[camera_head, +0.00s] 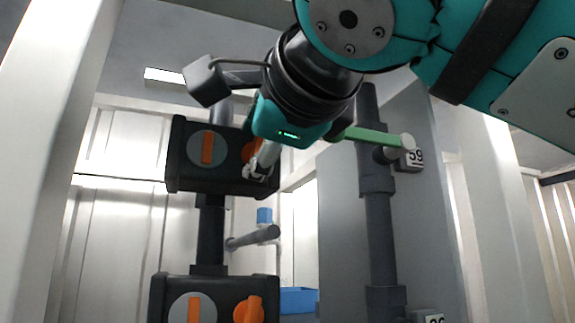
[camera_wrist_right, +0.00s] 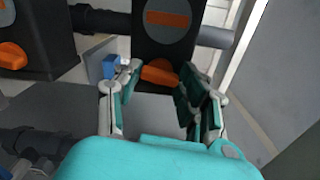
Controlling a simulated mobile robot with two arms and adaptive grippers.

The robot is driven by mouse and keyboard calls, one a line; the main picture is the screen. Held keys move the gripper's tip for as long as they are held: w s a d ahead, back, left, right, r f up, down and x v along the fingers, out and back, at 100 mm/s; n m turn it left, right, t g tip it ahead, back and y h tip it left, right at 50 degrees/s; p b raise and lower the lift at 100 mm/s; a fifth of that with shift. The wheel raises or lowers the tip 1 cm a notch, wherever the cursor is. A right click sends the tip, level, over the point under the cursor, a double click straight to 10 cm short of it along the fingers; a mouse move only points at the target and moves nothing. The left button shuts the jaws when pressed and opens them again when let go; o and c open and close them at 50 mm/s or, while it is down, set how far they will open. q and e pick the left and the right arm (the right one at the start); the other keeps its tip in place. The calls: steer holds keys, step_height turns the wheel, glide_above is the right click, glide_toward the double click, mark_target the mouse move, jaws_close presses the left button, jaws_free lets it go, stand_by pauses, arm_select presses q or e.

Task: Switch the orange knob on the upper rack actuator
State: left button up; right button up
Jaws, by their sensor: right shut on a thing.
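The upper rack actuator (camera_head: 180,172) is a black box with a grey disc bearing an upright orange bar (camera_head: 207,147). Its orange knob (camera_head: 248,151) is on the right of its front, partly covered by my right gripper (camera_head: 260,170). In the wrist view the actuator (camera_wrist_right: 142,42) is at the top, and the orange knob (camera_wrist_right: 158,73) sits between the two fingers of my right gripper (camera_wrist_right: 158,98). The right gripper is shut on the knob. The exact finger contact is hard to make out. My left gripper is not in view.
A lower actuator (camera_head: 159,300) with its own orange knob (camera_head: 249,310) stands below. A green-handled valve (camera_head: 370,137) with a tag (camera_head: 415,157) is right of my gripper, on a dark vertical pipe (camera_head: 380,235). A grey stub pipe (camera_head: 252,238) lies between the actuators.

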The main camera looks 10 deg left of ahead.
steer(key=o, duration=1.2)
steer(key=shift+c, duration=0.2)
steer(key=v, duration=1.2)
